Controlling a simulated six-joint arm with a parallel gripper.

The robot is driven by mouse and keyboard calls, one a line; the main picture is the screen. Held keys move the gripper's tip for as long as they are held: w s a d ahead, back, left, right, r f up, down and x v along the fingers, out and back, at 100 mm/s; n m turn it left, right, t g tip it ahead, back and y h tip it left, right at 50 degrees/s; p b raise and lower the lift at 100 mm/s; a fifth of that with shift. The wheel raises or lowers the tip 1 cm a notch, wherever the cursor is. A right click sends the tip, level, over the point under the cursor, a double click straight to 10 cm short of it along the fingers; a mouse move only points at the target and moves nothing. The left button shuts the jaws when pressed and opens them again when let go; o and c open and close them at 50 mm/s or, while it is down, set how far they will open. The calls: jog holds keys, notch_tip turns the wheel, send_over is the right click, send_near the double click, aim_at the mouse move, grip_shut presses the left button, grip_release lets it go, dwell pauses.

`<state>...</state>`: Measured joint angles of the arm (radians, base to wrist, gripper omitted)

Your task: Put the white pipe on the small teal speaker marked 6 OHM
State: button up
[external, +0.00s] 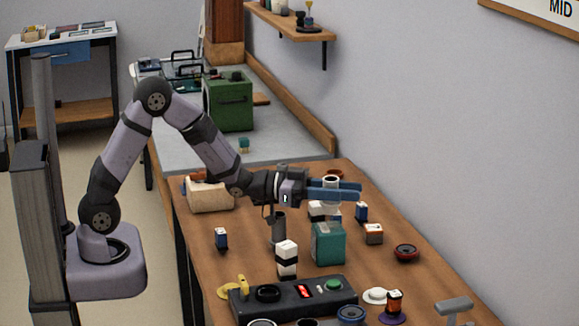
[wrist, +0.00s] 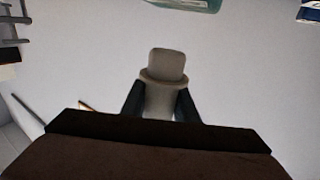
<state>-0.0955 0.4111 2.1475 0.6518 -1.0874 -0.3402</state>
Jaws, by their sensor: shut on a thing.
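The white pipe (external: 331,181) shows a round open top between the blue fingers of my gripper (external: 336,190). In the wrist view the pipe (wrist: 164,68), pale with a wider collar, sits between the two dark fingers, which are shut on it. A teal box-shaped speaker (external: 328,244) stands on the wooden table below my gripper. A white and dark part (external: 319,211) shows between the fingers and this box; I cannot tell what it belongs to or whether the pipe touches the box. No 6 OHM mark is readable.
A black-and-white block (external: 287,260) and a grey cylinder (external: 279,229) stand left of the teal box. A black device with a red display (external: 304,291) lies in front. Small blue and brown parts and a red-rimmed round part (external: 405,252) are at right.

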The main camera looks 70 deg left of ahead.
jog(key=shift+f, duration=1.85)
jog(key=shift+f+b, duration=0.2)
jog(key=shift+b, duration=0.1)
jog(key=o, duration=1)
jog(key=shift+o, duration=0.2)
jog(key=shift+r, duration=0.2)
jog(key=shift+s+a, duration=0.1)
jog(key=v, duration=0.7)
jog(key=shift+s+b, duration=0.15)
jog(key=shift+b, duration=0.15)
